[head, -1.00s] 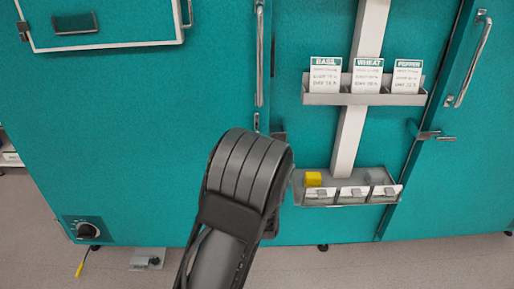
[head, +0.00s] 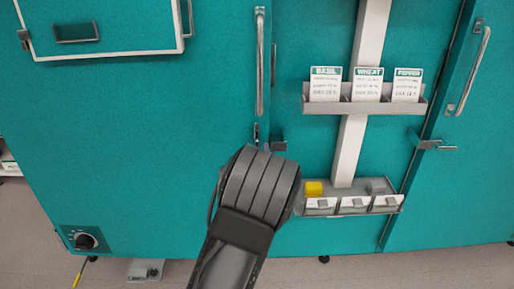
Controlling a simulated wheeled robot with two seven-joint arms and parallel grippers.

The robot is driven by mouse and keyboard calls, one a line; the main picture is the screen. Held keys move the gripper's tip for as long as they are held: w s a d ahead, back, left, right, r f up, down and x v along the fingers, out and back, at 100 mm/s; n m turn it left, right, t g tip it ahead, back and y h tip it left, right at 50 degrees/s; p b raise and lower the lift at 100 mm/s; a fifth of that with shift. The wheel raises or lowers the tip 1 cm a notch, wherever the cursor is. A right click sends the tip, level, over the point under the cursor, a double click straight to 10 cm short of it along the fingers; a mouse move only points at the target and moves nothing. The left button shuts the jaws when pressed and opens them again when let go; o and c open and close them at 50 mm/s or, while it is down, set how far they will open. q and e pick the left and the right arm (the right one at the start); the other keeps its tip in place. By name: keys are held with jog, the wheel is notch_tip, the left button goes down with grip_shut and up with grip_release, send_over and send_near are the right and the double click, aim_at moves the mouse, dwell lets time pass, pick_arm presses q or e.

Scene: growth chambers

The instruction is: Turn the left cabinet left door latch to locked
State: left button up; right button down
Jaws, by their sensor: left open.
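The left teal door (head: 120,130) fills the left of the head view, with a long upright metal handle (head: 260,62) near its right edge. Below the handle, at the door's seam, is a small grey latch (head: 278,146). It is partly hidden behind my wrist, and I cannot tell which way its lever is turned. My left gripper (head: 258,152) is just below and left of the latch, seen from behind. Its dark ribbed wrist covers most of its fingers. It is open, and whether it touches the latch cannot be seen. My right gripper is not in view.
A grey rack with several label cards (head: 367,108) hangs on a white post. Another door handle (head: 473,70) and latch (head: 430,145) are at right.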

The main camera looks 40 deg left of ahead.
pick_arm(q)
jog(key=shift+x, duration=1)
jog(key=shift+c, duration=0.3)
grip_shut()
dwell(0.4)
